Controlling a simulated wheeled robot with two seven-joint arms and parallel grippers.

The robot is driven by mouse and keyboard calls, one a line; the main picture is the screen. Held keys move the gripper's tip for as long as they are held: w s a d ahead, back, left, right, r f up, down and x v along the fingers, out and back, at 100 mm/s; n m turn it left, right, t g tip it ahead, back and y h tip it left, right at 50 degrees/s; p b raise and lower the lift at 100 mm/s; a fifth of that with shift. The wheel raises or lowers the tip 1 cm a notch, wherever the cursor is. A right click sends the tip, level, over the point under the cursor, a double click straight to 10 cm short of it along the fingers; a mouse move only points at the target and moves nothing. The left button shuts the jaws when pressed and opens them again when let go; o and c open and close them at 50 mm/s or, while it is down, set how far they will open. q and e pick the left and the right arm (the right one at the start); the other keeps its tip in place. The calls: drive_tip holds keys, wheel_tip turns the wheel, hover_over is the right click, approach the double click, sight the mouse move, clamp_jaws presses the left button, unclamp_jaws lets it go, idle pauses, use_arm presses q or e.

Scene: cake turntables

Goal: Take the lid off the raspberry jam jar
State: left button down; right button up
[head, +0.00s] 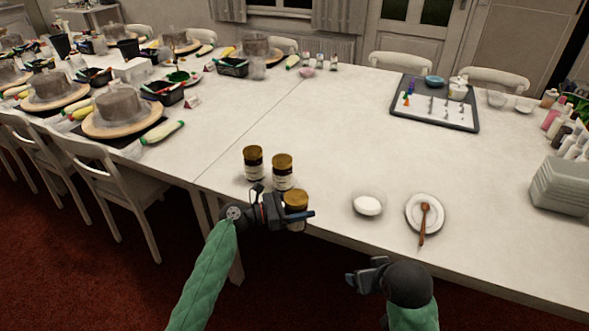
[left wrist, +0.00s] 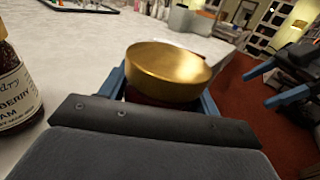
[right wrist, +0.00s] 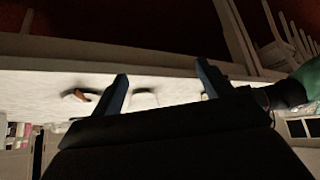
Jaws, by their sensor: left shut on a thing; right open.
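Three brown jars with gold lids stand near the front edge of the long white table: a back-left jar (head: 253,163), a middle jar (head: 282,172) and a nearest jar (head: 296,199). My left gripper (head: 298,213) is shut on the nearest jar, whose gold lid (left wrist: 168,72) sits on top between the blue fingers (left wrist: 165,92). Its label is hidden.
A glass bowl with a white item (head: 367,206) and a white plate (head: 411,224) with a wooden spoon (head: 424,218) lie right of the jars. A dark tray (head: 463,125) is farther back, and grey containers (head: 563,188) stand at the right. The table middle is clear.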

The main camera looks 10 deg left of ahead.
drive_tip(key=w+a+r+n+t, duration=0.3)
drive_tip(key=w+r, duration=0.4)
drive_tip(key=r, duration=0.6)
drive_tip(key=w+a+r+t, duration=0.3)
drive_tip(key=w+a+r, duration=0.25)
drive_tip(key=r, duration=0.65)
drive_tip(key=w+a+r+n+t, duration=0.3)
drive_tip(key=w+r, duration=0.4)
drive_tip(key=r, duration=0.6)
drive_tip(key=s+a+r+n+t+y, duration=0.3)
drive_tip(key=a+r+n+y, duration=1.4)
drive_tip(key=r, duration=0.5)
drive_tip(key=s+a+f+n+g+y, duration=0.2)
drive_tip(key=a+n+g+y, duration=0.35)
drive_tip(key=n+g, duration=0.5)
drive_tip(key=n+g+h, duration=0.9)
drive_tip(key=h, duration=1.6)
approach(295, 197)
drive_tip(key=shift+s+d+t+y, duration=0.2)
drive_tip(key=shift+t+y, duration=0.05)
drive_tip(key=shift+f, duration=4)
